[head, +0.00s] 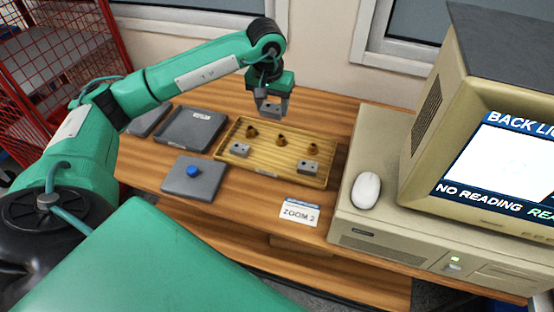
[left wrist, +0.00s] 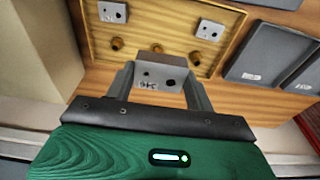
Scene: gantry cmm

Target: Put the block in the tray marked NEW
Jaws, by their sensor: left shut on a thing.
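My left gripper (head: 271,106) is shut on a grey block (left wrist: 160,75) and holds it in the air above the back part of the yellow wooden tray (head: 228,134). The block's near face has two dark holes and a small handwritten mark; it also shows in the head view (head: 271,111). The yellow tray holds two similar grey blocks, one at left (head: 240,150) and one at right (head: 308,167), and brass pieces (head: 281,139). A dark grey tray (head: 166,140) with a white label lies left of it, empty. I cannot read the tray labels. My right gripper is out of view.
Another dark grey tray (head: 148,120) lies further left. A grey plate with a blue knob (head: 193,171) and a ZOOM 2 card (head: 299,213) lie in front. A beige computer (head: 400,222) with mouse (head: 366,190) and monitor (head: 445,110) stands right. A red mesh cage (head: 60,45) stands left.

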